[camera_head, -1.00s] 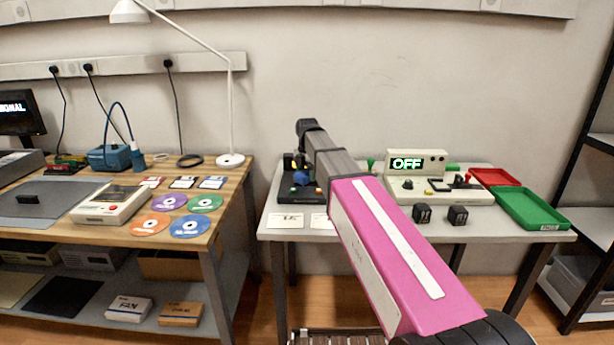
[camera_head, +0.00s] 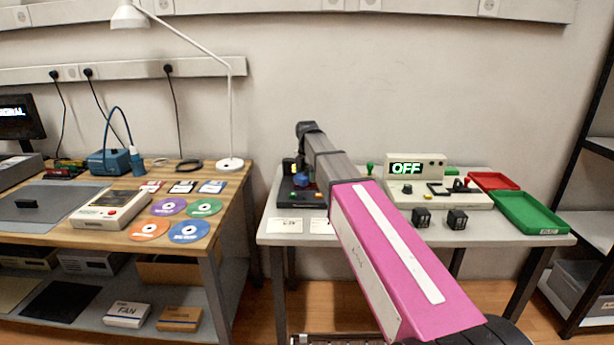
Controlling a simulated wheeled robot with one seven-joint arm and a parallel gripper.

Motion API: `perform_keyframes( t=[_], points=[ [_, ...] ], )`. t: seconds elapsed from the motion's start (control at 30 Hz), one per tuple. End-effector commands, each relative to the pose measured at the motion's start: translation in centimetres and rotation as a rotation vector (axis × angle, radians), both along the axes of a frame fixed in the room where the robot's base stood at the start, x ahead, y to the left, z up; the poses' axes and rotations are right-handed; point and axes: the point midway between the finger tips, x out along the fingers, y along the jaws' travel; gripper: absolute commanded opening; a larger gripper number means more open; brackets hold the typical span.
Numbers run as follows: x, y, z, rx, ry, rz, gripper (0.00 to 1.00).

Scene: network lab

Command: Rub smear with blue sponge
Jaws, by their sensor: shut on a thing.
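My arm reaches over the right table (camera_head: 480,225), and its end bends down at the table's left side. My gripper (camera_head: 299,170) is small and partly hidden by my arm. It is shut on a small blue piece, apparently the blue sponge (camera_head: 301,180), just over or on a dark device (camera_head: 297,197) with coloured buttons. I cannot tell whether the sponge touches the device. I cannot make out a smear; my arm covers part of the table.
A white device (camera_head: 430,170) with an OFF display stands right of my arm. Two black cubes (camera_head: 457,219) sit before it, with a red tray (camera_head: 493,181) and green tray (camera_head: 533,213) to the right. White cards (camera_head: 285,225) lie at the front left. A wooden bench (camera_head: 237,190) stands left.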

Motion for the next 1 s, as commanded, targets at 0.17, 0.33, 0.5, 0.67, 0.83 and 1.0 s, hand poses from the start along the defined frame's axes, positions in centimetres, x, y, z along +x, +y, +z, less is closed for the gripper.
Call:
perform_keyframes(
  t=[0.17,0.33,0.5,0.67,0.83,1.0],
  points=[
    [-1.1,0.1,0.2,0.002,-0.014,0.0,0.2],
    [-2.5,0.1,0.2,0.003,-0.011,0.0,0.2],
    [-2.9,0.2,0.2,0.003,-0.01,0.0,0.2],
    [-3.9,0.2,0.1,0.004,-0.009,0.0,0.2],
    [-5.3,0.2,0.0,0.004,-0.008,0.0,0.2],
    [-6.6,0.3,-0.1,0.004,-0.008,0.001,0.2]
  ],
)
